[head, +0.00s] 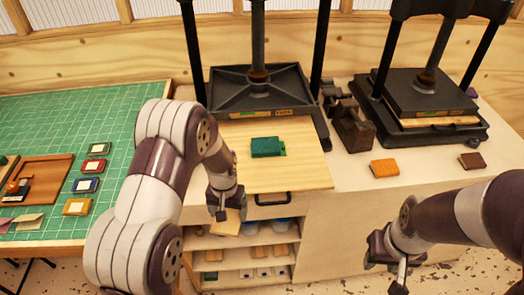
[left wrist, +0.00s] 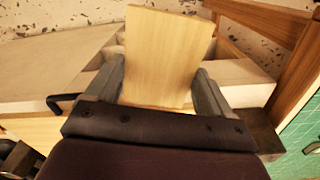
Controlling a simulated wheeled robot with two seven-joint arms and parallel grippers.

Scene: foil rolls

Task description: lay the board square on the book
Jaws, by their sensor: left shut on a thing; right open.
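The board (head: 230,222) is a small pale wooden plate. My left gripper (head: 221,208) is shut on it and holds it in front of the counter's front edge. In the left wrist view the board (left wrist: 165,50) stands between the two fingers. The green book (head: 266,147) lies on a pale wooden platen (head: 305,170) pulled out in front of the left press, up and to the right of my left gripper. A brighter green edge shows at the book's right side. My right gripper (head: 392,274) is open and empty at the lower right, away from the counter.
The left press (head: 262,100) stands behind the book; a second press (head: 418,100) is at the right. An orange book (head: 385,168) and a brown book (head: 472,161) lie on the counter. A green mat (head: 110,122) holds several small books and a wooden tray (head: 58,170). Shelves are below.

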